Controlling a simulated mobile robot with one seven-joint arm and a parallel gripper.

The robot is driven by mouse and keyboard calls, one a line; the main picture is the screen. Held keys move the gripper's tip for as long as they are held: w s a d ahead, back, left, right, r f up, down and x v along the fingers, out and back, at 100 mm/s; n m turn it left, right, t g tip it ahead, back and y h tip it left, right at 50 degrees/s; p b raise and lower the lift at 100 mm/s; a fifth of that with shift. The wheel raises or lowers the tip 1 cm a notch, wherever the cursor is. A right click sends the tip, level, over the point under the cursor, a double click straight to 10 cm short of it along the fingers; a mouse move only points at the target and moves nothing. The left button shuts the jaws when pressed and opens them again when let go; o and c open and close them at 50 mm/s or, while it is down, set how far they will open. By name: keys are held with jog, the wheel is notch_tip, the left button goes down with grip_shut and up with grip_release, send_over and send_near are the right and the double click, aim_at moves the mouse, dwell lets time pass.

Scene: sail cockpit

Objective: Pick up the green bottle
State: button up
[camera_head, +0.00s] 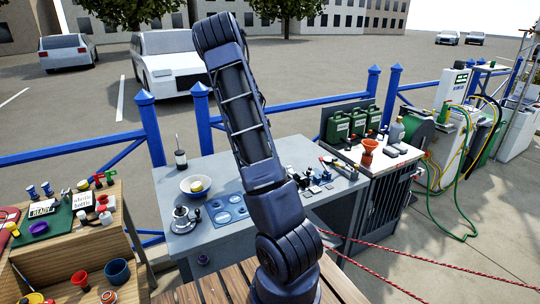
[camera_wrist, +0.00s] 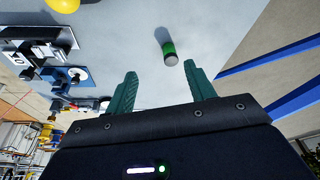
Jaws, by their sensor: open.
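A small bottle (camera_wrist: 168,50) with a green band, a dark end and a pale round end shows in the wrist view, on a light grey surface. It lies in the picture just beyond the gap between my fingertips, slightly to the right of its middle. My gripper (camera_wrist: 160,72) is open, with two green fingers spread apart and nothing between them. The bottle looks apart from both fingers; the height between them is hard to judge. In the head view my arm rises across the middle, and I cannot make out my gripper or this bottle there.
The grey workbench (camera_head: 165,184) carries a bowl (camera_head: 196,187), a winch-like metal part (camera_head: 185,219) and small fittings. Green canisters (camera_head: 338,127) stand on the cabinet at right. A blue railing (camera_head: 70,152) runs behind. A wooden stand (camera_head: 60,258) with small items is at left.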

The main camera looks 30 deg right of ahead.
jog(key=shift+m+h, duration=0.5)
jog(key=shift+h, duration=0.1)
jog(key=w+d+f, duration=0.1)
jog(key=d+f, duration=0.1)
jog(key=f, duration=0.1)
jog(key=w+d+f, duration=0.1)
jog(key=f, duration=0.2)
jog(key=w+d+f, duration=0.1)
jog(key=d+f, duration=0.1)
jog(key=f, duration=0.1)
jog(key=shift+w+d, duration=0.35)
jog(key=shift+w, duration=0.05)
jog(key=shift+x, duration=2.65)
jog(key=shift+w, duration=0.2)
jog(key=c, duration=1)
jog(key=shift+c, duration=0.2)
